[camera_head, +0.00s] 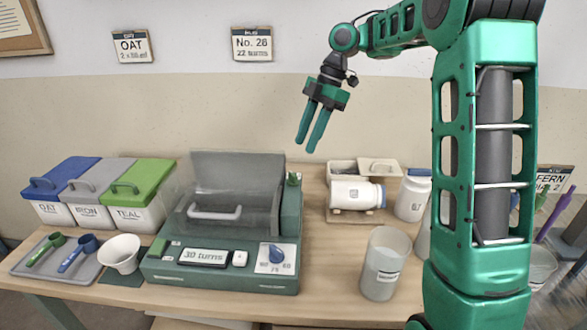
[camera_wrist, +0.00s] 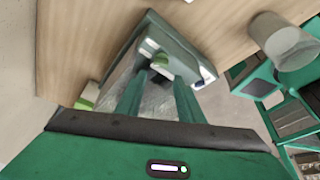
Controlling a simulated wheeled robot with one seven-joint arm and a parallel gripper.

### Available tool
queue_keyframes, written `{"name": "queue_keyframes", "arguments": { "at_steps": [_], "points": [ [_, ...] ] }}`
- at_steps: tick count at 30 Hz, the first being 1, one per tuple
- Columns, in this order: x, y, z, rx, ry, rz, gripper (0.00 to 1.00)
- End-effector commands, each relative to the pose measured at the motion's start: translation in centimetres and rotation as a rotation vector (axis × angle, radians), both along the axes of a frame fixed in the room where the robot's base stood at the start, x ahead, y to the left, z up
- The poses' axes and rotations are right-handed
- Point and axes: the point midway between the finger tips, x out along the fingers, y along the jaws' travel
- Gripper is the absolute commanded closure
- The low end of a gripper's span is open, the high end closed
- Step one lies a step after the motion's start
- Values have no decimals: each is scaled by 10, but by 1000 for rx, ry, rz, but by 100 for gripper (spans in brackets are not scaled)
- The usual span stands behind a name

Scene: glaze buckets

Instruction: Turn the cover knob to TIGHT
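A green machine (camera_head: 219,276) with a raised clear grey cover (camera_head: 240,170) stands on the table in the head view. A blue pointer knob (camera_head: 276,254) sits on a dial marked with numbers at its front right. A small green knob (camera_head: 293,179) shows at the machine's back right corner; no TIGHT marking is readable, and I cannot tell for certain which knob is the cover knob. My gripper (camera_head: 311,145) hangs above and behind the machine, to the right of the cover, touching nothing. Its fingers are apart and empty, also in the wrist view (camera_wrist: 158,98).
Blue, grey and green lidded bins (camera_head: 140,190) stand left, with a scoop tray (camera_head: 75,268) and white bowl (camera_head: 121,252) before them. A clear cup (camera_head: 385,262), a jar lying on a stand (camera_head: 352,194) and an upright jar (camera_head: 412,196) are right of the machine.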

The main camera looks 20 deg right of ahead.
Motion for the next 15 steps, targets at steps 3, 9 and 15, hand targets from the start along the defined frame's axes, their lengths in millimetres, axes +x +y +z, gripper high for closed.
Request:
{"name": "queue_keyframes", "arguments": {
  "at_steps": [3, 9, 15],
  "points": [
    [-2, 8, -16, -2, 3, 2, 66],
    [-4, 22, -47, -1, 5, 2, 66],
    [-6, 33, -73, -2, 3, 2, 66]
  ]
}}
